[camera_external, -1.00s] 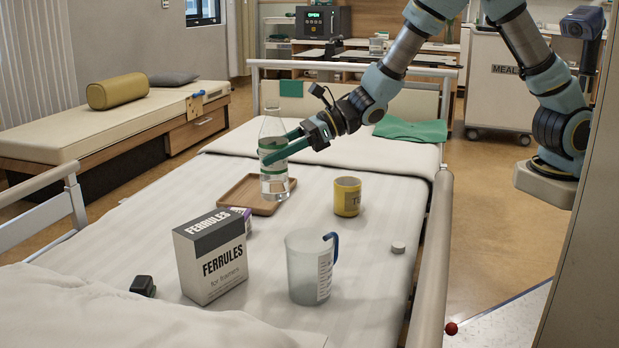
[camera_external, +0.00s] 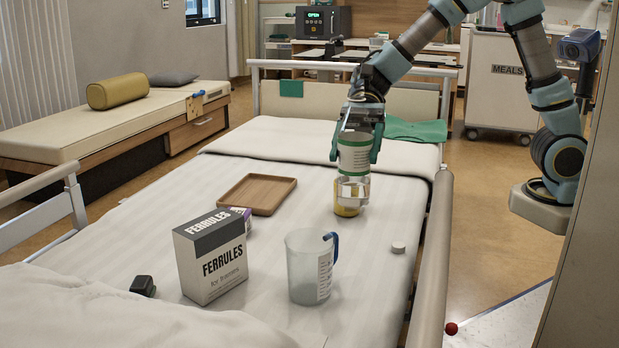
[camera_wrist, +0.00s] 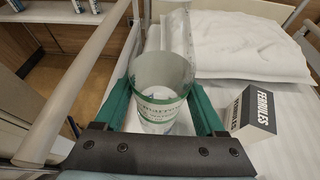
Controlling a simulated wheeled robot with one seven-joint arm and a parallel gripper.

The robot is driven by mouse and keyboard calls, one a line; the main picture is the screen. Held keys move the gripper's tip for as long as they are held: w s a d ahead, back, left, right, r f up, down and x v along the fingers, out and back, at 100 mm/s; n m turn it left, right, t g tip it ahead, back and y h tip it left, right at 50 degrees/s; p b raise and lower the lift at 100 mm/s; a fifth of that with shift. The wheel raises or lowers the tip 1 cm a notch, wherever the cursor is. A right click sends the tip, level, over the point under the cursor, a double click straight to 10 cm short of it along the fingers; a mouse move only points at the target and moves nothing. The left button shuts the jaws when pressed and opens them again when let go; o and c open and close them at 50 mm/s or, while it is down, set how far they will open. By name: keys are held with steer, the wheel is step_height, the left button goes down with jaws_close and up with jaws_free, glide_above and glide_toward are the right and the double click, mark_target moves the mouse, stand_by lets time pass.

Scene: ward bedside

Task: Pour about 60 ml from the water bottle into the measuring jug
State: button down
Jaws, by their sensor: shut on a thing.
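The clear water bottle (camera_external: 354,158) with a green-edged label is held in my gripper (camera_external: 357,145), which is shut on it. I see no water in the jug. The bottle's mouth and water level are hard to make out.
The wooden tray (camera_external: 257,194) is empty. The bed rail (camera_external: 437,250) runs along the right.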

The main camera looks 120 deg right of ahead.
steer(key=shift+s+a+f+n+g+y+b, duration=0.15)
steer(key=shift+s+a+n+g+y, duration=0.15)
steer(key=shift+s, duration=0.35)
steer(key=shift+s+a+n+g+y+b, duration=0.2)
steer(key=shift+s+a+n+g, duration=0.2)
steer(key=shift+s, duration=0.2)
step_height(320, 180, down, 18)
steer(key=shift+r+p, duration=0.25)
steer(key=shift+p, duration=0.5)
steer(key=shift+r+p, duration=0.1)
steer(key=shift+p, duration=0.35)
